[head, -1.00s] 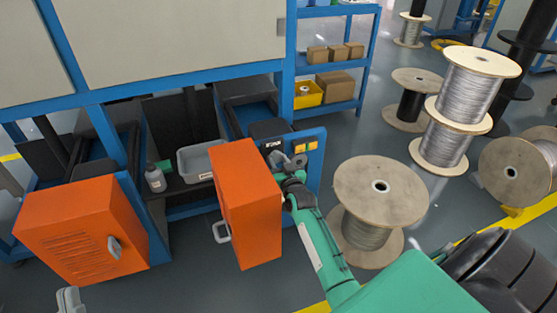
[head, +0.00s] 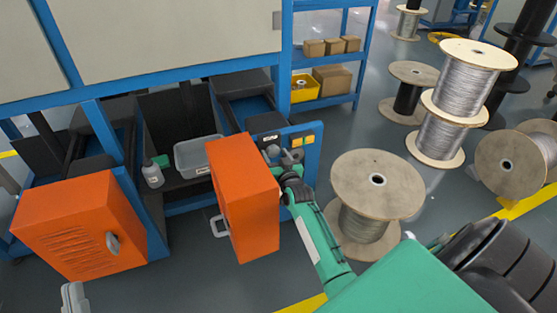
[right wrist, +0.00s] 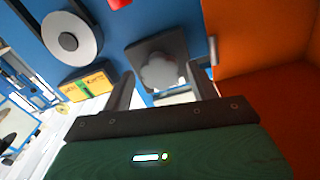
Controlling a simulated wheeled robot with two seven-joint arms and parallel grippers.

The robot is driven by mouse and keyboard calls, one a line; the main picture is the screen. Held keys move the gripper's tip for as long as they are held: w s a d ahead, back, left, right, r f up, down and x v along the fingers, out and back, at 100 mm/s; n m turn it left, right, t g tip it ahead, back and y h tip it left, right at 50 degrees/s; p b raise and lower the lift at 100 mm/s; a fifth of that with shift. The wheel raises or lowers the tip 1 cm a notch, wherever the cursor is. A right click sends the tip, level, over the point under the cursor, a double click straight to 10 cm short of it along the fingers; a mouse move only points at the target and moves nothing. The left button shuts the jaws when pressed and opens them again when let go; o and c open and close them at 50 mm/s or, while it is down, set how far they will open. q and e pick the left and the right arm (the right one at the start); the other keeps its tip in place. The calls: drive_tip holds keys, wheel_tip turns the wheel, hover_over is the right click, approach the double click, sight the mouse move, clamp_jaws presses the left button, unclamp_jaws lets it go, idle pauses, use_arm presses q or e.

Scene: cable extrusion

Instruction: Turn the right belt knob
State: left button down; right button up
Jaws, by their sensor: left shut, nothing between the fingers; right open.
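The knob (right wrist: 160,72) is a grey lobed handle on a dark square plate, mounted on a blue panel (right wrist: 185,22) in the right wrist view. My right gripper (right wrist: 162,80) is open, with one finger to either side of the knob in the picture; I cannot tell whether they touch it. In the head view, my right gripper (head: 287,160) is at the blue panel, just right of the orange door (head: 243,205), and the knob is hard to make out there. My left gripper (head: 73,297) is shut and empty at the bottom left.
The orange door stands close beside my right gripper and also fills the right of the wrist view (right wrist: 270,45). A wooden spool (head: 378,190) stands right of my right arm.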

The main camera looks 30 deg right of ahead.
drive_tip(key=shift+s, duration=0.3)
use_arm(q)
drive_tip(key=s+d+f+g+p, duration=0.2)
drive_tip(key=f+g, duration=0.6)
drive_tip(key=f, duration=0.5)
drive_tip(key=shift+d+f+g+y+p, duration=0.35)
drive_tip(key=shift+d+p, duration=0.2)
drive_tip(key=shift+d, duration=0.4)
use_arm(e)
drive_tip(key=v, duration=1.3)
drive_tip(key=shift+a, duration=0.15)
